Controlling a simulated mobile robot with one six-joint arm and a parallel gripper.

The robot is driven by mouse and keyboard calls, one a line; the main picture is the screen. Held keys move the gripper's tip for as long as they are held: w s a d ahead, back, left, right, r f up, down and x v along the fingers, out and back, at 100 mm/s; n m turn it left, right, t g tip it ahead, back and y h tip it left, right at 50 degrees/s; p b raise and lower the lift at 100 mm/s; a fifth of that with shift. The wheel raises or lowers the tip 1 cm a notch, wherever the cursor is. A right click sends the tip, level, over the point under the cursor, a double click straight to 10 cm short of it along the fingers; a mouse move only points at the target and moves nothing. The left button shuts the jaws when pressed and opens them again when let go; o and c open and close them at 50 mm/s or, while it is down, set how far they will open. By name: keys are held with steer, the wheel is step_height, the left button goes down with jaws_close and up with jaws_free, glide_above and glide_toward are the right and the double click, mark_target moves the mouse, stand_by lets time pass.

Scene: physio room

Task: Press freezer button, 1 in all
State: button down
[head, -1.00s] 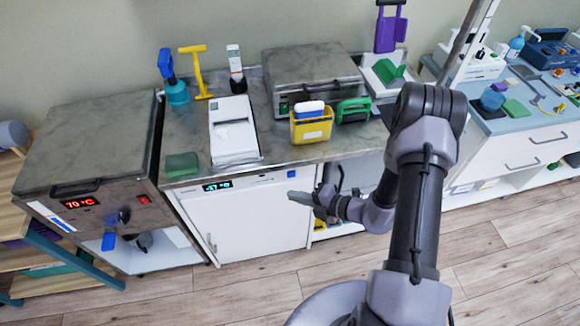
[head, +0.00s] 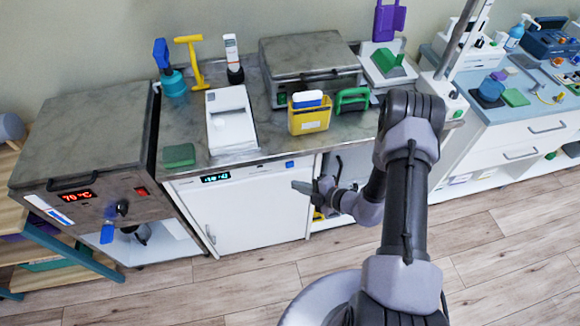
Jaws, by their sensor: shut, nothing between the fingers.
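The freezer (head: 245,212) is a white-fronted unit under the steel counter, with its door shut. A lit teal display (head: 216,178) sits at the left of its top strip. A small blue button (head: 290,164) sits at the right end of the same strip. My gripper (head: 297,186) is shut and empty. In the picture its tips lie just below the blue button, in front of the right part of the freezer door. The button is not covered. I cannot tell how far the tips are from the freezer front.
The counter (head: 262,128) above holds a yellow bin (head: 309,121), a white device (head: 231,121) and a green block (head: 179,155). A steel heater unit (head: 85,140) with a red display stands at the left. The wooden floor in front of the freezer is clear.

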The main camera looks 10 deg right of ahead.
mark_target(286, 168)
steer(key=shift+w+b, duration=0.4)
steer(key=shift+w, duration=1.8)
steer(key=shift+w, duration=0.1)
steer(key=shift+w, duration=0.3)
steer(key=shift+w, duration=0.45)
stand_by(0.9)
steer(key=shift+s, duration=0.85)
steer(key=shift+s+p, duration=0.6)
steer(key=shift+s, duration=1.95)
